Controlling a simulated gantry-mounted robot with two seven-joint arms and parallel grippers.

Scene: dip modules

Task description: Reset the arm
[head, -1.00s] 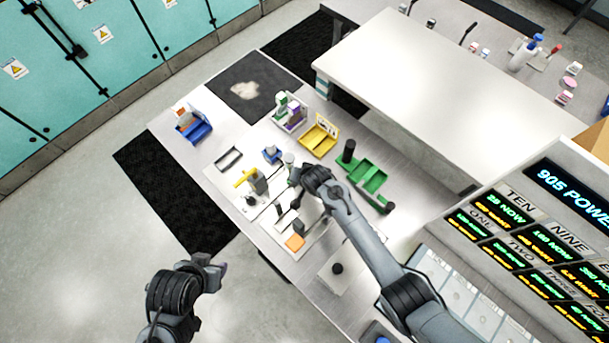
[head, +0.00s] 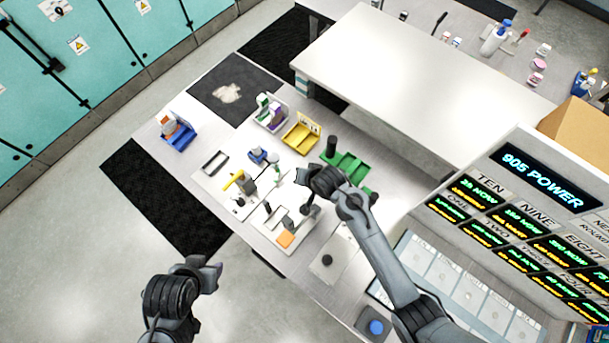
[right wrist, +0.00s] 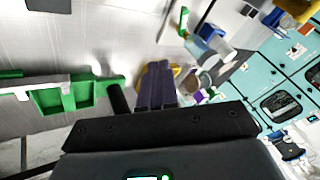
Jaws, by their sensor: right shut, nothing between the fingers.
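My right arm reaches in over the bench in the head view, with its gripper (head: 308,196) above the work area beside the green tray (head: 352,165). In the right wrist view its two dark fingers (right wrist: 156,88) are together with nothing between them. The green tray (right wrist: 72,97) and a black cylinder show left of the fingers there. My left gripper (head: 212,272) is off the near side of the bench, above the floor, and looks empty. Its finger gap is too small to make out.
A yellow bin (head: 301,137), a blue bin (head: 181,140) and a rack with bottles (head: 268,112) stand farther back on the bench. A display panel (head: 530,220) stands at right, with a blue button (head: 376,327) below.

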